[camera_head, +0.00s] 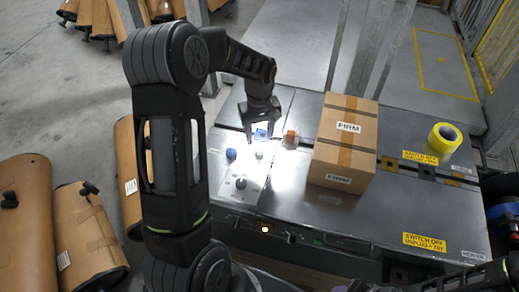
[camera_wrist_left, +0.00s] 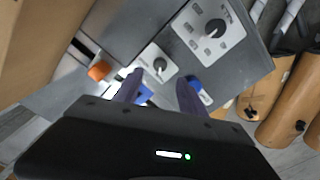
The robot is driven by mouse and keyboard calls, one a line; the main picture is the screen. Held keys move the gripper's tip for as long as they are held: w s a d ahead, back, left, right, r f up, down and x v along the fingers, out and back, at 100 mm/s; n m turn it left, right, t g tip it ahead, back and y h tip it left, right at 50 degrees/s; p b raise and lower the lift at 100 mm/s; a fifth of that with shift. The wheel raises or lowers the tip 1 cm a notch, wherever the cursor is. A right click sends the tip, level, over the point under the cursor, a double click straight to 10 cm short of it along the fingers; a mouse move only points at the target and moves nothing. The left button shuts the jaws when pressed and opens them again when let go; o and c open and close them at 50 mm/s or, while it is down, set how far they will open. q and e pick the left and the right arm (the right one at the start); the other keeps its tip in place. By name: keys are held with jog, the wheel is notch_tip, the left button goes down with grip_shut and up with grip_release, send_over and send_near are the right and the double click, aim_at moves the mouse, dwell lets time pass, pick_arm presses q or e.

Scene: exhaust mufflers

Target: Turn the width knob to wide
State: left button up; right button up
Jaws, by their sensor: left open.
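Two dark round knobs sit on the grey machine top. The larger knob (camera_head: 241,183) is on a light plate with several small marks, and it also shows in the left wrist view (camera_wrist_left: 215,28). The smaller knob (camera_head: 259,155) is on a white plate behind it, and it shows near the fingers in the left wrist view (camera_wrist_left: 159,65). The lettering is too small to tell which is the width knob. My left gripper (camera_head: 261,136) is open, its fingers (camera_wrist_left: 160,88) pointing toward the smaller knob, apparently apart from it. My right gripper is not clearly in view.
A blue part (camera_head: 231,154) is left of the smaller knob. An orange part (camera_head: 291,138) is to its right. A cardboard box (camera_head: 330,150) and a yellow tape roll (camera_head: 444,138) stand farther right. Brown mufflers (camera_head: 88,238) lie at the left.

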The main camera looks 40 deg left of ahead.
aim_at(260, 153)
pick_arm(q)
notch_tip(260, 153, down, 8)
jog(key=shift+r+p, duration=0.25)
jog(key=shift+p, duration=0.2)
jog(key=shift+c, duration=0.3)
grip_shut()
